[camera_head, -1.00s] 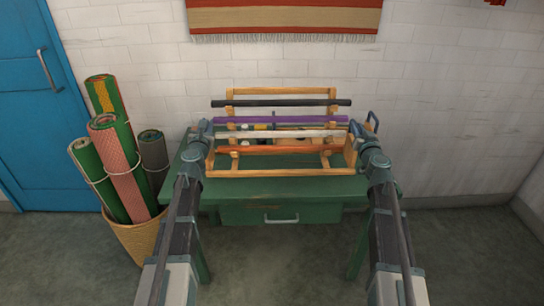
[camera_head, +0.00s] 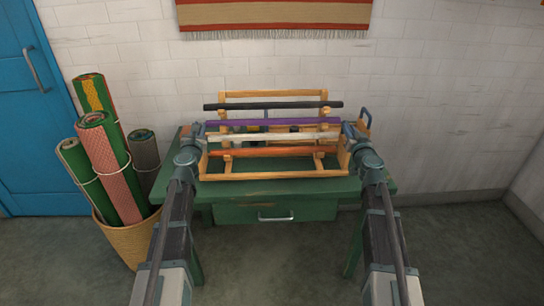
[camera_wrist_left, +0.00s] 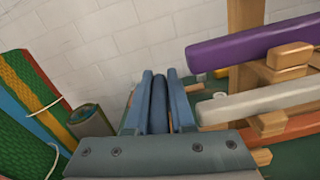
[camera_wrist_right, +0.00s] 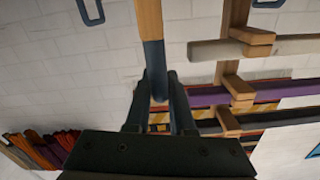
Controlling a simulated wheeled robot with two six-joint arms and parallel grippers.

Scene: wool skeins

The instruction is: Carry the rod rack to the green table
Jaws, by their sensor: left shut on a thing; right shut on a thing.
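The rod rack (camera_head: 323,173) is a light wooden frame carrying a black, a purple, a white and an orange rod. In the head view it is level, over the green table (camera_head: 190,190); I cannot tell whether its feet touch the top. My left gripper (camera_head: 203,133) is shut on the rack's left blue grip, which shows between the fingers in the left wrist view (camera_wrist_left: 159,100). My right gripper (camera_head: 347,132) is shut on the right blue-ended wooden grip (camera_wrist_right: 151,50). The rack hides much of the tabletop.
A wicker basket (camera_head: 125,240) of rolled rugs stands left of the table. Blue-handled items (camera_head: 365,118) show behind the rack at the right. A white brick wall (camera_head: 440,90) is close behind, with a woven hanging (camera_head: 270,15). A blue door (camera_head: 20,120) is at left.

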